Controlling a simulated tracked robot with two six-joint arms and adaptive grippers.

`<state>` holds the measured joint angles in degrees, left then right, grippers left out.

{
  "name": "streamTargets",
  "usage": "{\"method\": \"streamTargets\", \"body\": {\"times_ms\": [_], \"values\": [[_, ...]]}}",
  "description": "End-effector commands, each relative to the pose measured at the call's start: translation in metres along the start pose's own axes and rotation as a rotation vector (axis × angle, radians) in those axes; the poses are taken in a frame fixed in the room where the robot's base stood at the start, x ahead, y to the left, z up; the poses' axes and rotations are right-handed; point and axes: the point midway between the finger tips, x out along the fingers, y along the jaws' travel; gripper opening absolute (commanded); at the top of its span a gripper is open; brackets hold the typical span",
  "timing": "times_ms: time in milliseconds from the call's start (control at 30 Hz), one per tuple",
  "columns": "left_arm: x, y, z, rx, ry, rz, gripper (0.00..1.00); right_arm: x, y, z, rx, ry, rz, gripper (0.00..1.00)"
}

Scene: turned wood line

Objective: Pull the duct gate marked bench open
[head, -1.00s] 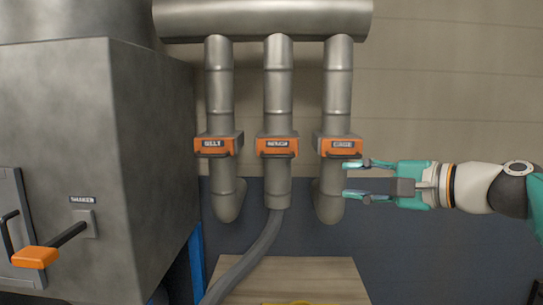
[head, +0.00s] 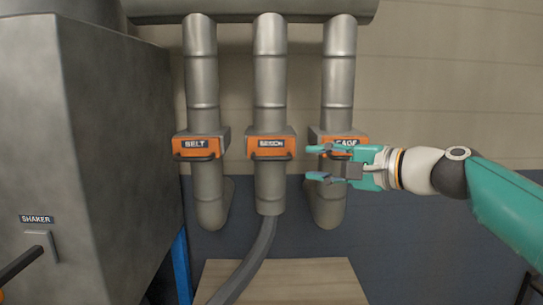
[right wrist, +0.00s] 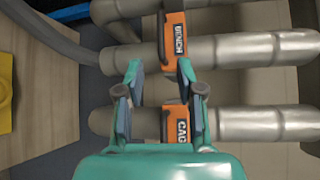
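The gate marked bench (head: 271,147) is an orange-faced slide with a dark bar handle, on the middle duct. It looks level with the gate marked belt. In the right wrist view the bench gate (right wrist: 176,42) lies just beyond my fingertips, partly behind one finger. My right gripper (head: 314,164) is open and empty. It is in front of the right-hand duct, its fingertips pointing left and short of the bench handle. In the right wrist view, the fingers of my right gripper (right wrist: 160,72) are spread apart. My left gripper is not in view.
The belt gate (head: 197,147) is on the left duct. The right-hand gate (head: 322,138), its label partly hidden, is behind my right fingers. A grey hose (head: 250,262) hangs below the middle duct, over a wooden top (head: 310,280). A grey cabinet (head: 95,140) stands left.

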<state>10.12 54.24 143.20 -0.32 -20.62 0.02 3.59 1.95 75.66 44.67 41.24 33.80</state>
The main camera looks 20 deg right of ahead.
Motion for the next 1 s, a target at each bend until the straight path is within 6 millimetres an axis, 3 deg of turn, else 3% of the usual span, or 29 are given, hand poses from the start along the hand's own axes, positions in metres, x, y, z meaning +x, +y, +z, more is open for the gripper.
{"method": "streamTargets", "body": {"times_ms": [300,500,700,1000], "values": [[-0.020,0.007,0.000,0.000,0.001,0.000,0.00,0.072,-0.002,0.002,0.001,-0.005,0.003,0.37],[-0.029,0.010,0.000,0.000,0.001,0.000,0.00,0.103,-0.002,0.002,0.001,-0.003,0.001,0.37],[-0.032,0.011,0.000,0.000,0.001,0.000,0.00,0.118,-0.001,0.002,0.000,-0.003,0.001,0.37],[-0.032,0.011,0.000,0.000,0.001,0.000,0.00,0.120,0.000,0.002,0.000,-0.003,0.000,0.37]]}}
